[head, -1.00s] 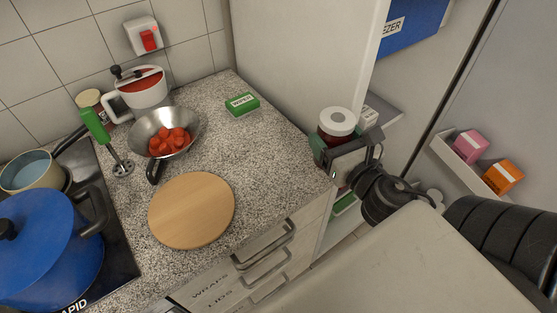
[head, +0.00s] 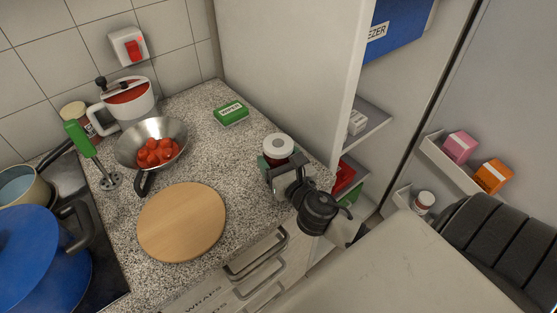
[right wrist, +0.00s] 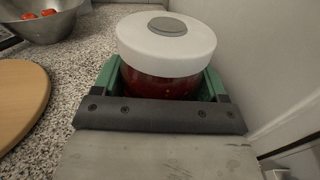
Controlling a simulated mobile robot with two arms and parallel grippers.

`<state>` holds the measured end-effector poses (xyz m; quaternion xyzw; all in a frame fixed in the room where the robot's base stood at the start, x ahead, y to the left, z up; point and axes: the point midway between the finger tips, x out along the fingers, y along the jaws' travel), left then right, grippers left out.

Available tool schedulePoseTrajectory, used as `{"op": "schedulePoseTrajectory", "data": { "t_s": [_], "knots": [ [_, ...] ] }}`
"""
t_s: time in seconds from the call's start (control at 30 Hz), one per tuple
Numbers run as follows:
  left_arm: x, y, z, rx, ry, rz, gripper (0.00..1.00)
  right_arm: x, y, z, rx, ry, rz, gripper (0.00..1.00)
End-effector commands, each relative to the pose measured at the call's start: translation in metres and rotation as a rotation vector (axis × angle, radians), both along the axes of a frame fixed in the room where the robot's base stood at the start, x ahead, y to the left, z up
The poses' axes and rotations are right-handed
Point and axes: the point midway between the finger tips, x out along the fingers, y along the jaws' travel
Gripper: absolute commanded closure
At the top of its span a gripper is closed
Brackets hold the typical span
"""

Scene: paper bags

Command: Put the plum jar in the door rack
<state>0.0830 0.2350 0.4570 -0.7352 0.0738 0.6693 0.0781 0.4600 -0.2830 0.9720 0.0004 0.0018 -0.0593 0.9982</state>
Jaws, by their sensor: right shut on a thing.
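A jar of dark red content with a white lid, taken to be the plum jar (head: 278,147), is at the counter's right end, beside the tall white panel. My right gripper (head: 277,163) is shut on it. In the right wrist view the jar (right wrist: 165,60) sits upright between the green fingers (right wrist: 160,88); no label shows. I cannot tell whether its base touches the counter. The door rack (head: 436,158) is at the right, holding a pink and an orange box. A lower rack (head: 402,196) holds a small white-lidded jar (head: 424,201). My left gripper is out of view.
The speckled counter (head: 225,150) holds a round board (head: 181,222), a bowl of red pieces (head: 152,143), a green box (head: 231,112) and a white pot (head: 128,100). The tall white panel (head: 285,70) stands between counter and open shelves (head: 365,120).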

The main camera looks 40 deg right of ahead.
Motion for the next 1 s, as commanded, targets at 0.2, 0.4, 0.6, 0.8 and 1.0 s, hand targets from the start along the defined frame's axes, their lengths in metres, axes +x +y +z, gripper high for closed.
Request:
{"op": "schedulePoseTrajectory", "data": {
  "t_s": [0.2,0.4,0.6,0.8,1.0],
  "knots": [
    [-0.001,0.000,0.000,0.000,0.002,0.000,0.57,0.000,0.000,0.000,-0.002,-0.006,0.001,0.72],
    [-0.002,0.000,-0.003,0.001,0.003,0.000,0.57,0.000,0.000,-0.005,-0.001,-0.001,0.001,0.26],
    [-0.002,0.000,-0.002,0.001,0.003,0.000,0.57,0.000,0.000,-0.004,-0.001,-0.001,0.001,0.02],
    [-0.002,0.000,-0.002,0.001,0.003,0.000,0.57,0.000,0.000,-0.003,-0.001,-0.001,0.001,0.02],
    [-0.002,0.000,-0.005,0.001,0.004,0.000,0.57,-0.014,0.002,-0.004,-0.001,0.002,0.002,0.02]
  ]
}}
